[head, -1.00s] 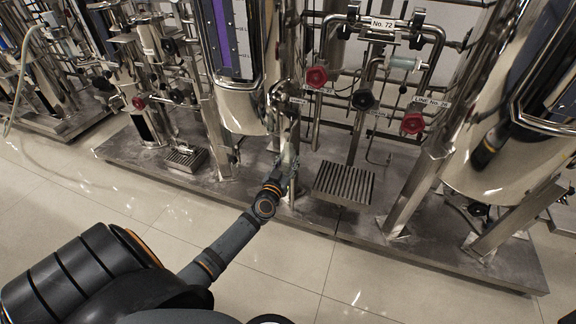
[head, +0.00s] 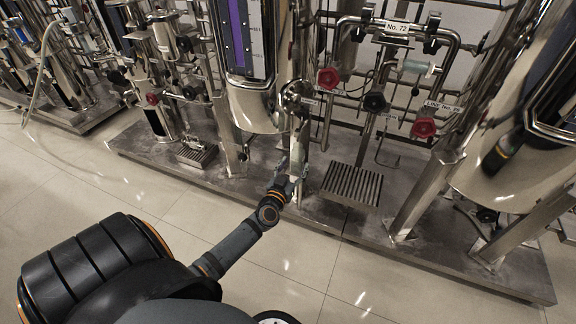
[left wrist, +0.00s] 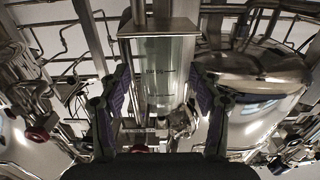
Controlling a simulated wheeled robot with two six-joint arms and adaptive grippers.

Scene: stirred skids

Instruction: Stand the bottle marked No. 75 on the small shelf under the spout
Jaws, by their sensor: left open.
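A clear, glassy bottle (left wrist: 160,75) shows in the left wrist view, between my open left gripper's (left wrist: 160,100) two purple-padded fingers. Gaps show on both sides of it. Dark print is on it, too small to read surely as No. 75. Its one end meets a small metal shelf (left wrist: 158,27); this view seems upside down, so the bottle appears to stand on it. In the head view my left gripper (head: 286,180) is at the pale bottle (head: 297,158), low in front of the middle tank. The spout is hard to make out. My right gripper is out of view.
Steel skids with tanks and pipes fill the back. A slotted drain grate (head: 352,184) lies to the right of my left gripper, a smaller one (head: 196,154) to the left. A post (head: 420,195) stands at right. Tiled floor in front is clear.

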